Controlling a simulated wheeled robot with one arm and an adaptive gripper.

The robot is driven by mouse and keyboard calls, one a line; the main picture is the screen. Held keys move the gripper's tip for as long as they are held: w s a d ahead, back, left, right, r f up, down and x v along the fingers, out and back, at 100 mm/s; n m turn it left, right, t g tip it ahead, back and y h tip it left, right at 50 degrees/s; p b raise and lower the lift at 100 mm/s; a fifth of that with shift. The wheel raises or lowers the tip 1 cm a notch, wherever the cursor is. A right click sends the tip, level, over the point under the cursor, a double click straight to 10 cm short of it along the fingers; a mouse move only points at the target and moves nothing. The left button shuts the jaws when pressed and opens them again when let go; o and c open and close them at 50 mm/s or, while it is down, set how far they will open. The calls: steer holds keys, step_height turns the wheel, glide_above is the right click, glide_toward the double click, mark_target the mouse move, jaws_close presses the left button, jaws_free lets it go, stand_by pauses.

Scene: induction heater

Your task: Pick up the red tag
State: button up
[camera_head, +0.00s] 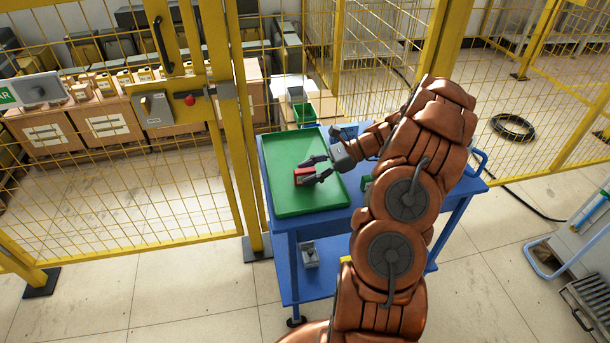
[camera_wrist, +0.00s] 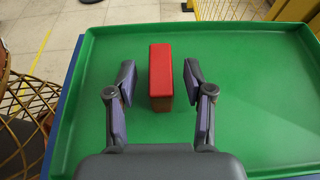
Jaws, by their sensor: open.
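The red tag (camera_head: 304,176) is a small red block on the green tray (camera_head: 281,205), near the tray's middle right in the head view. In the wrist view the red tag (camera_wrist: 161,72) stands between the two fingers, with a gap on each side. My gripper (camera_head: 312,171) is open around it, one finger to either side. In the wrist view my gripper (camera_wrist: 159,82) looks empty, with no finger seen touching the tag. The right finger looks nearer to the tag than the left one.
The green tray with a raised rim lies on a blue cart (camera_head: 350,217). A small green bin (camera_head: 304,113) is behind the tray. Yellow mesh fencing (camera_head: 130,190) stands to the left and behind the cart. The tray around the tag is clear.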

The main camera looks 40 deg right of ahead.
mark_target(294, 178)
steer(key=x, duration=0.3)
steer(key=shift+w+a, duration=0.15)
steer(key=shift+a, duration=0.1)
jaws_close()
